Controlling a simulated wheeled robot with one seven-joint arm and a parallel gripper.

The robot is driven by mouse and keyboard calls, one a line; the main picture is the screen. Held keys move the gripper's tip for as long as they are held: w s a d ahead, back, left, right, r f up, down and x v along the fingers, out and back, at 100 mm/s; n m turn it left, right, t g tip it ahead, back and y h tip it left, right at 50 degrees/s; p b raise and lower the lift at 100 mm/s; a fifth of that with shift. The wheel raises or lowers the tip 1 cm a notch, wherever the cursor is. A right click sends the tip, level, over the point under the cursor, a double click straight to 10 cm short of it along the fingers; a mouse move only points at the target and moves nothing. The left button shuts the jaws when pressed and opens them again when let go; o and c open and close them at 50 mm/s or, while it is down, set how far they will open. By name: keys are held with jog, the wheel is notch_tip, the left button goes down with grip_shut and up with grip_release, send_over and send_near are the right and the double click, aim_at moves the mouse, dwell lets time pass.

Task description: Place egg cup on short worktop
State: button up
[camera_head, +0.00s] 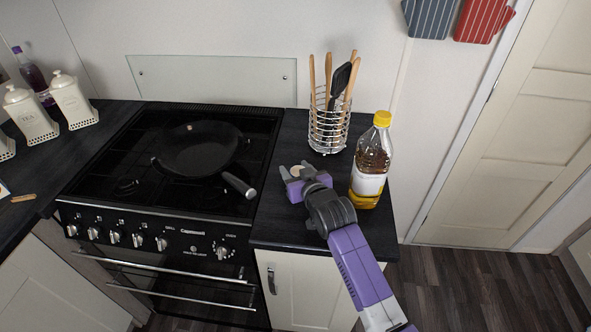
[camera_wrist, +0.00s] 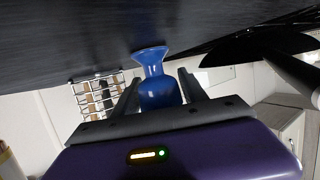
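The blue egg cup (camera_wrist: 158,92) shows in the wrist view between the two fingers of my gripper (camera_wrist: 159,78). Its flared end points towards the dark worktop surface; I cannot tell whether it touches. The fingers lie close on either side of the cup, but firm contact is not clear. In the head view my gripper (camera_head: 294,170) is low over the short worktop (camera_head: 277,232), right of the cooker. A small beige round shape shows between the fingers there; no blue of the cup is visible.
An oil bottle (camera_head: 369,165) stands close to the right of my gripper. A wire utensil holder (camera_head: 328,128) stands behind it. A frying pan (camera_head: 199,149) is on the hob, its handle pointing towards the worktop. The front left of the short worktop is clear.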

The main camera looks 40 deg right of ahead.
jog(key=shift+o, duration=0.9)
jog(key=shift+r+p, duration=0.45)
jog(key=shift+r, duration=0.15)
jog(key=b+v, duration=0.1)
jog(key=v, duration=1.1)
jog(key=shift+n+y, duration=0.5)
jog(key=shift+y, duration=0.1)
jog(key=s+a+f, duration=0.2)
jog(key=s+a, duration=0.1)
jog(key=s+a+f, duration=0.1)
jog(key=s+a, duration=0.1)
jog(key=shift+a, duration=0.15)
jog(key=s+a+r+n+y, duration=0.1)
jog(key=s+a, duration=0.4)
jog(key=s, duration=0.3)
jog(key=s+a+r+n+t+y, duration=0.1)
jog(key=s+a+r+y, duration=0.1)
jog(key=s+a, duration=0.3)
jog(key=s+a+r+n+y, duration=0.1)
jog(key=s+a, duration=0.4)
jog(key=s, duration=0.7)
jog(key=shift+s+r+n+t+y, duration=0.25)
jog(key=shift+n+t+y, duration=0.05)
jog(key=shift+n+y, duration=0.2)
